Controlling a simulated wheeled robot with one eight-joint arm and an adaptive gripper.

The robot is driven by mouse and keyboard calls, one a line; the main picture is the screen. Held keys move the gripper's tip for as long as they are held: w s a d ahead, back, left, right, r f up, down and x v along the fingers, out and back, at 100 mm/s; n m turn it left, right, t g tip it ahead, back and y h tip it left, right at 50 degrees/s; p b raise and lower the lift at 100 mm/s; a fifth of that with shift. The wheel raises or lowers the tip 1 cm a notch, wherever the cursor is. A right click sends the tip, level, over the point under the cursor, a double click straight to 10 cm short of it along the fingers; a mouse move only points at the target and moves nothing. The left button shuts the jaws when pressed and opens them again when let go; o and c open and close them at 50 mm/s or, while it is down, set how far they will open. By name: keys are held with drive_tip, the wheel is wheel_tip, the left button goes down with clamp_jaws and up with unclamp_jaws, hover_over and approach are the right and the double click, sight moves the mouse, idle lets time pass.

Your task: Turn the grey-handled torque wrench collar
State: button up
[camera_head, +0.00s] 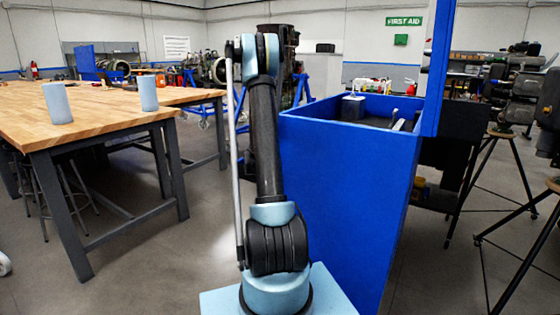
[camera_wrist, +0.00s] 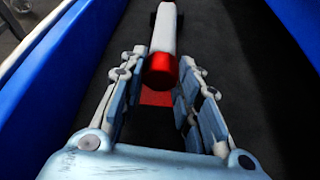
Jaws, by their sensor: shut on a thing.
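In the wrist view, the torque wrench has a pale grey-white handle (camera_wrist: 163,32) and a rounded red end (camera_wrist: 160,71) facing me. It lies lengthwise inside the blue-walled bin, over a dark floor. My gripper (camera_wrist: 158,66) has one finger on each side of the red end, shut on it. A flat red patch (camera_wrist: 156,97) shows below the red end, between the fingers. In the head view my gripper cannot be made out.
Blue bin walls (camera_wrist: 35,65) rise on both sides. In the head view the tall blue bin (camera_head: 345,190) stands right of my arm, with a grey box (camera_head: 352,106) in it. A wooden table (camera_head: 100,112) with two pale blue cylinders stands left. Tripod stands (camera_head: 490,180) are right.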

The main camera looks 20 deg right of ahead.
drive_tip(key=n+g, duration=0.1)
drive_tip(key=n+g+h, duration=0.1)
drive_tip(key=n, duration=0.1)
drive_tip(key=shift+w+a+n, duration=0.15)
drive_tip(key=shift+a+n, duration=0.15)
drive_tip(key=shift+f+n+g+h, duration=0.1)
drive_tip(key=shift+n+g+h, duration=0.5)
drive_tip(key=shift+n+h, duration=0.5)
drive_tip(key=o, duration=1.1)
